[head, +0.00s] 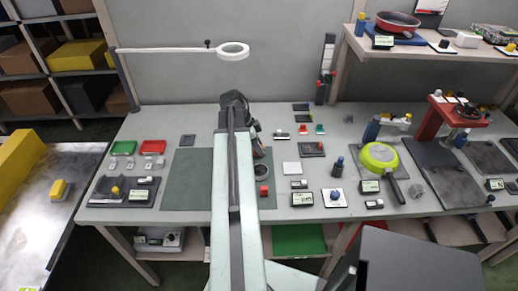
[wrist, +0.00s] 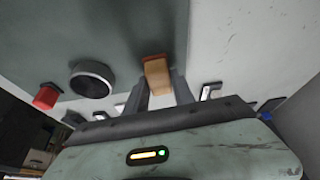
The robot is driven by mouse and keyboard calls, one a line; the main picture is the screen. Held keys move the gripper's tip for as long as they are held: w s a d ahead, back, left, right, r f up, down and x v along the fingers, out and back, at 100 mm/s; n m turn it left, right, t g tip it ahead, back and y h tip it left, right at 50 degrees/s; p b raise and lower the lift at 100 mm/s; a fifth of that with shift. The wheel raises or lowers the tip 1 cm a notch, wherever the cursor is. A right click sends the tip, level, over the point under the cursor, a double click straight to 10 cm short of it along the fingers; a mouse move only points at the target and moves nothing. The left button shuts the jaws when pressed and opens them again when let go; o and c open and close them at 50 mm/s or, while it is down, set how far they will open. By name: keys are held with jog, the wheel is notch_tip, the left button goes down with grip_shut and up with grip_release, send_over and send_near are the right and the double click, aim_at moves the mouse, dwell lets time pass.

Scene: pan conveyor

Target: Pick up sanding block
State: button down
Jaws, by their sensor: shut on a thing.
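The sanding block, a tan and orange block (wrist: 157,72), sits between the two fingers of my gripper (wrist: 159,86) in the wrist view. The fingers are shut on it, one on each side.
A dark round ring-like part (wrist: 92,79) and a red block (wrist: 46,96) lie left of the gripper in the wrist view. In the head view a green pan (head: 380,156) and small parts lie to the right. A lamp (head: 233,50) hangs above the bench.

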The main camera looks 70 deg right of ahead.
notch_tip(320, 180, up, 9)
jog(key=p, duration=0.8)
jog(key=shift+r, duration=0.2)
jog(key=shift+f, duration=0.15)
